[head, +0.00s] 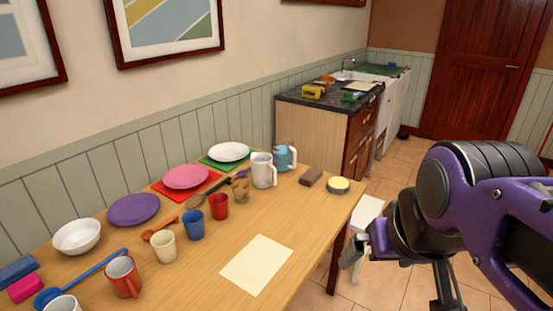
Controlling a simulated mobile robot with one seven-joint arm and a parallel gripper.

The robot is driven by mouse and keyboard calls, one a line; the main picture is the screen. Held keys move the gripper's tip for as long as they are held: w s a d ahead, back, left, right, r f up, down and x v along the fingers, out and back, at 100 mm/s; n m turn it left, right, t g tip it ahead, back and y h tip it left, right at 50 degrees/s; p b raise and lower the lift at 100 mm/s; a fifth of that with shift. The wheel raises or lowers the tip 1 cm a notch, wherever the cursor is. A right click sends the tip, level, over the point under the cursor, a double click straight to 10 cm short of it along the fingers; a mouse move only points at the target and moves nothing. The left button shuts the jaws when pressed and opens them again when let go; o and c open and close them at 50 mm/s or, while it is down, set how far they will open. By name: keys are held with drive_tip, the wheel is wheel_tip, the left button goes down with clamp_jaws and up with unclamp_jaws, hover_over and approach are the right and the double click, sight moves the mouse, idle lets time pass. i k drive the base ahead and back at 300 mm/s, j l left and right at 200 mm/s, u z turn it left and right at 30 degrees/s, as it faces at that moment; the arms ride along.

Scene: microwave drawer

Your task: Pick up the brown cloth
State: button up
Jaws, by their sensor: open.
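No brown cloth can be made out for certain in the head view. A small brown, lumpy item (240,189) lies among the cups and utensils on the table; it is too small to tell whether it is cloth. A flat cream rectangle (257,263), cloth or paper, lies near the table's front. A dark brown block (311,175) lies near the table's right end. My gripper (352,257) is just off the table's right edge, apart from these things. It is open and appears empty; its fingers are partly hidden.
The wooden table (315,222) carries several cups, plates and bowls along its back and left. A round yellow-topped tin (338,185) is near its right corner. A counter (310,97) stands behind. Tiled floor is open at right.

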sight(312, 175)
drive_tip(key=i+l+u, duration=0.1)
drive_tip(key=u, duration=0.5)
drive_tip(key=i+l+u, duration=0.25)
drive_tip(key=l, duration=0.15)
drive_tip(key=l+u, duration=0.25)
drive_tip(key=i+l, duration=0.1)
drive_tip(key=l, duration=0.35)
drive_tip(key=i+l+u, duration=0.1)
drive_tip(key=l, duration=0.3)
drive_tip(key=i+l, duration=0.1)
drive_tip(key=l, duration=0.35)
drive_tip(key=i+l+u, duration=0.1)
drive_tip(key=l, duration=0.35)
drive_tip(key=k+j+z, duration=0.2)
drive_tip(key=i+l+u, duration=0.1)
drive_tip(key=l, duration=0.2)
drive_tip(key=i+l, duration=0.2)
drive_tip(key=l, duration=0.15)
drive_tip(key=u, duration=0.05)
